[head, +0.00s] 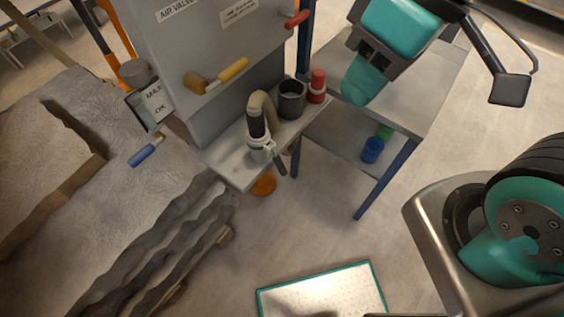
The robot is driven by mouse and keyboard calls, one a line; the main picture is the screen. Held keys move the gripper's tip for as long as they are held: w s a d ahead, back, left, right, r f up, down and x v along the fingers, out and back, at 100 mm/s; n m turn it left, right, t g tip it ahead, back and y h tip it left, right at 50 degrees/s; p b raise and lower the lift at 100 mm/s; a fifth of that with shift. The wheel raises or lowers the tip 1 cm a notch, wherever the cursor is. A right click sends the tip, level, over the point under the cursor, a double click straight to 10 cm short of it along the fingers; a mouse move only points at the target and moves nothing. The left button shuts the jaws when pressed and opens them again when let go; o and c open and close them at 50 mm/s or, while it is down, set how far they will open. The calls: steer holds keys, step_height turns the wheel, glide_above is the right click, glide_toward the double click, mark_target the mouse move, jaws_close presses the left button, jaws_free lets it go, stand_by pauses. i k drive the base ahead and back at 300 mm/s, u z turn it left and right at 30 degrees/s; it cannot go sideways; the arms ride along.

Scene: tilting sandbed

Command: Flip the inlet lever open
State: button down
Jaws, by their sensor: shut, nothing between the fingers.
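A lever with a yellow grip (233,69) sticks out from a brass valve body (195,84) on the front of a grey panel (205,45). It points right and slightly up in the head view. A red-gripped handle (297,19) is at the panel's upper right edge, and a blue-gripped handle (147,152) is at lower left over the sandbed. I cannot read a label naming which is the inlet lever. My gripper (359,88) is right of the panel, shut and empty, apart from all three handles.
A small shelf (236,172) holds a white nozzle fitting with a hose (262,128), a dark cup (291,98) and a red bottle (317,86). A grey table (425,105) with blue legs stands behind. The sandbed (60,130) lies left. A teal-edged panel (322,293) is on the floor.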

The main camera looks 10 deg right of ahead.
mark_target(277, 160)
steer(key=z, duration=2.65)
steer(key=k, duration=1.85)
steer(key=u, duration=1.1)
